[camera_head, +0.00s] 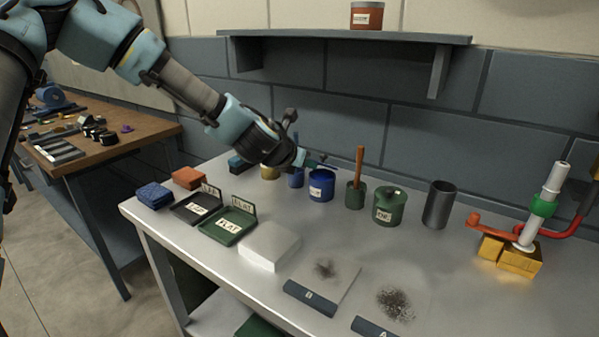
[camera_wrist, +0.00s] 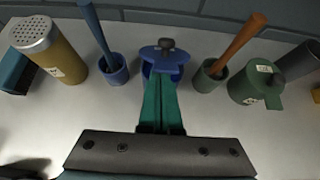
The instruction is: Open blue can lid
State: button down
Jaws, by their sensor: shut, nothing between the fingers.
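The blue can (camera_head: 321,188) stands upright on the grey bench, with a white label on its front. In the wrist view its blue lid (camera_wrist: 178,57) shows with a dark knob (camera_wrist: 166,44) on top. My gripper (camera_head: 327,166) is over the can's top in the head view. In the wrist view its green fingers (camera_wrist: 161,82) are together, with nothing between them, and reach toward the near side of the lid. They hide much of the can's body; contact is unclear.
Left of the can are a blue mortar with pestle (camera_wrist: 116,72) and a yellow shaker (camera_wrist: 60,60). Right are a green mortar with a wooden pestle (camera_head: 355,195), a lidded green can (camera_head: 389,208) and a grey cylinder (camera_head: 439,205). Trays and a white block (camera_head: 269,245) lie in front.

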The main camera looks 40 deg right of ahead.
jog(key=d+r, duration=0.2)
jog(key=w+d+r, duration=0.1)
jog(key=d+r, duration=0.1)
jog(key=shift+w+d+r+p, duration=0.1)
jog(key=shift+d+r+p, duration=0.2)
jog(key=shift+r, duration=0.05)
jog(key=shift+w+d+r, duration=0.15)
jog(key=shift+d+r, duration=0.1)
jog(key=shift+d, duration=0.2)
jog(key=shift+w+d+r, duration=0.1)
jog(key=shift+d+r, duration=0.1)
jog(key=shift+d, duration=0.25)
jog(key=shift+w+d+r+p, duration=0.1)
jog(key=shift+d+p, duration=0.05)
jog(key=shift+d, duration=0.25)
jog(key=shift+w+d+r+p, duration=0.1)
jog(key=shift+d+p, duration=0.05)
jog(key=shift+d, duration=0.25)
jog(key=shift+a, duration=0.1)
